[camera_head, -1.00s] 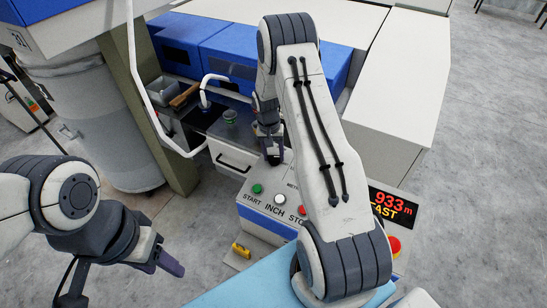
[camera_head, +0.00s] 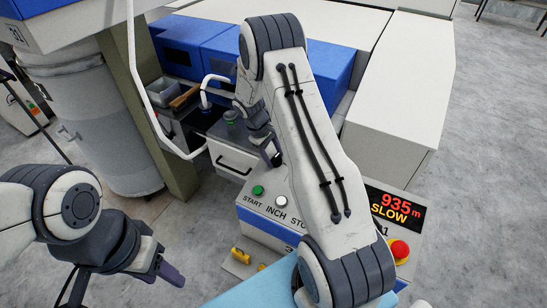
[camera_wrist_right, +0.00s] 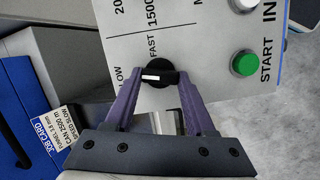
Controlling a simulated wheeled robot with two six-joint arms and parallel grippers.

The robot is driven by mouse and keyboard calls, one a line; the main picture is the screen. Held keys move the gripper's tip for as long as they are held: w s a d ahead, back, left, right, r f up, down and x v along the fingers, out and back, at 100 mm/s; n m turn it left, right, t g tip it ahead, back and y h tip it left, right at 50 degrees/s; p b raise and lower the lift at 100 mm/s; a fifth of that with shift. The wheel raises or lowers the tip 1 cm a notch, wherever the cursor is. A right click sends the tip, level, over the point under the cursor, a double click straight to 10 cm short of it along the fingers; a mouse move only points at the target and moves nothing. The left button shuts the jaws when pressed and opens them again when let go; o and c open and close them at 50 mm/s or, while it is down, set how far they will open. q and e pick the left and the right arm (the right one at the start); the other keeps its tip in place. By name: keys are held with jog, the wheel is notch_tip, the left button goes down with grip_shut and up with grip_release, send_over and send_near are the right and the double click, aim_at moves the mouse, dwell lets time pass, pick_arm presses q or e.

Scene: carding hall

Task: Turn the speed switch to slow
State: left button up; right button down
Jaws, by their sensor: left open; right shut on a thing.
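The speed switch (camera_wrist_right: 159,71) is a black knob with a white mark on the control panel, seen in the right wrist view between my right gripper's fingers (camera_wrist_right: 159,88). Its white mark points left, toward the partly hidden SLOW label; FAST is printed above it. My right gripper (camera_head: 272,156) is shut on the switch. In the head view my right arm hides the switch. The display (camera_head: 396,208) reads 935 m and SLOW in yellow. My left gripper (camera_head: 165,273) is open and empty, off to the left of the panel.
A green START button (camera_head: 257,190) and a white INCH button (camera_head: 281,201) sit near the switch. A red emergency button (camera_head: 399,250) is at the panel's right. A white drawer (camera_head: 228,160) and a white tube (camera_head: 146,90) stand behind and left.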

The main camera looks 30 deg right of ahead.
jog(key=shift+a+n+b, duration=0.1)
jog(key=shift+n+b, duration=0.2)
jog(key=shift+n, duration=0.9)
jog(key=shift+n+h, duration=0.3)
jog(key=shift+c, duration=1.2)
grip_release()
jog(key=s+b+v, duration=0.1)
jog(key=b+v, duration=0.1)
jog(key=v, duration=0.8)
jog(key=shift+w+r, duration=0.25)
jog(key=shift+w, duration=0.05)
jog(key=shift+a, duration=0.1)
